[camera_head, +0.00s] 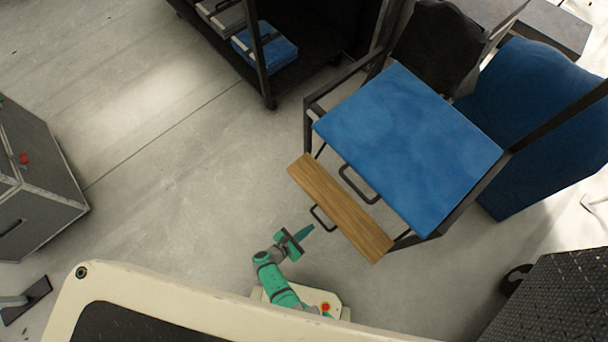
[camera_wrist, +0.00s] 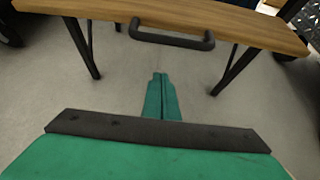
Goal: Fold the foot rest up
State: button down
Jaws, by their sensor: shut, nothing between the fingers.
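The foot rest is a wooden slat (camera_head: 340,207) at the front of a chair with a blue seat (camera_head: 405,140). It is out in front of and below the seat. A dark handle (camera_head: 322,218) sticks out from its near edge. In the wrist view the foot rest (camera_wrist: 200,20) crosses the top, with its handle (camera_wrist: 172,39) above my fingertips. My gripper (camera_head: 308,231) is shut and empty, a little short of the handle and apart from it. In the wrist view my gripper (camera_wrist: 162,80) shows its green fingers together, pointing towards the handle.
A second dark handle (camera_head: 358,184) sits between slat and seat. A dark shelf cart (camera_head: 300,70) stands behind left, a grey case (camera_head: 35,185) at far left, and a dark textured box (camera_head: 555,300) at lower right. The floor left of the chair is clear.

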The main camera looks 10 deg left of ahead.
jog(key=shift+w+d+r, duration=0.45)
jog(key=shift+w+r, duration=0.05)
jog(key=shift+r, duration=0.25)
jog(key=shift+w+d+r, duration=0.4)
jog(key=shift+w+r, duration=0.1)
jog(key=shift+r, duration=0.25)
